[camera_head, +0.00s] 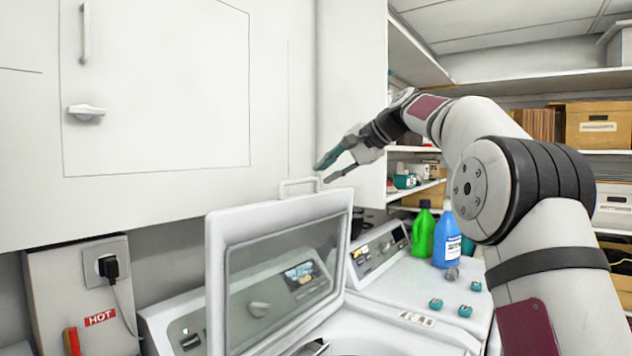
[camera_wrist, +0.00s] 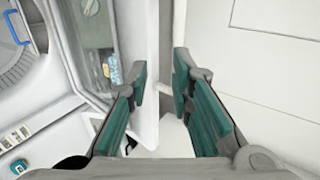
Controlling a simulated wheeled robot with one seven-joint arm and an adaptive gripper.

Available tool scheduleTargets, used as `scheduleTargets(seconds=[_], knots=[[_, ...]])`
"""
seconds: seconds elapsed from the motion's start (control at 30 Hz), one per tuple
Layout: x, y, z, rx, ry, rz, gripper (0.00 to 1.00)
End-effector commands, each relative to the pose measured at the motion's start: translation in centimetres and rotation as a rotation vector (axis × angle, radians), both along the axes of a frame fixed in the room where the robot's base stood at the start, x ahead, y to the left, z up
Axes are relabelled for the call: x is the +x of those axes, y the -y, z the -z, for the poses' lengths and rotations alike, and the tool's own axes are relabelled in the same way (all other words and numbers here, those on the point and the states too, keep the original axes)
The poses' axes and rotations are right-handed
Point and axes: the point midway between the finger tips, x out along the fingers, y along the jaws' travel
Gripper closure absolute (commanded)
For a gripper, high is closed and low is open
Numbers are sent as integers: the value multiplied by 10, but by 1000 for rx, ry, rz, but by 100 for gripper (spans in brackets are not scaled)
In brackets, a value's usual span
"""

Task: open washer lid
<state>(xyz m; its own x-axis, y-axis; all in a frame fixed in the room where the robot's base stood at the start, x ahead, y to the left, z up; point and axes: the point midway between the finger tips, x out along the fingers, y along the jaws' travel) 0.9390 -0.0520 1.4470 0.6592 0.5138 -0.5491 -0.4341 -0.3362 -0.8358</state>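The washer lid (camera_head: 228,215) is a white frame with a clear window. It stands raised and tilted up in the head view, with a bar handle (camera_head: 299,183) on its top edge. The lid also shows at the left of the wrist view (camera_wrist: 66,62). My gripper (camera_head: 325,171) is just above and right of the handle, near the white cabinet. In the wrist view my gripper (camera_wrist: 160,82) has its teal-padded fingers apart. A white strip shows between them; I cannot tell whether it touches either finger. Part of the round washer opening (camera_head: 370,346) shows below the lid.
White cabinets (camera_head: 180,100) stand close behind the lid and gripper. A green bottle (camera_head: 423,233) and a blue bottle (camera_head: 447,238) stand on the right machine top (camera_head: 400,290), near small teal-and-grey pieces (camera_head: 465,311). A wall outlet with plug (camera_head: 107,265) is at left.

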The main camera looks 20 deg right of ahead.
Motion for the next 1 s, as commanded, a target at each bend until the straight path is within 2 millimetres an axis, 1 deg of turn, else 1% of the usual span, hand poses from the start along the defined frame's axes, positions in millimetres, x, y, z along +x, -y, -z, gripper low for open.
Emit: scheduleTargets(seconds=[0.1,0.3,0.63,0.67,0.7,0.73,0.77,0.87,0.97,1.0], knots=[[-14,12,-12,-1,1,2,79],[-28,22,-23,-1,1,-1,79],[-31,23,-25,0,0,-1,79],[-31,23,-25,0,0,-1,82],[-31,23,-25,-1,1,-2,91],[-30,22,-25,-5,4,-4,98],[-29,20,-24,-13,10,-7,100],[-19,7,-18,-77,63,-36,100],[-3,-16,-8,-214,171,-93,100],[5,-27,-3,-288,225,-119,100]])
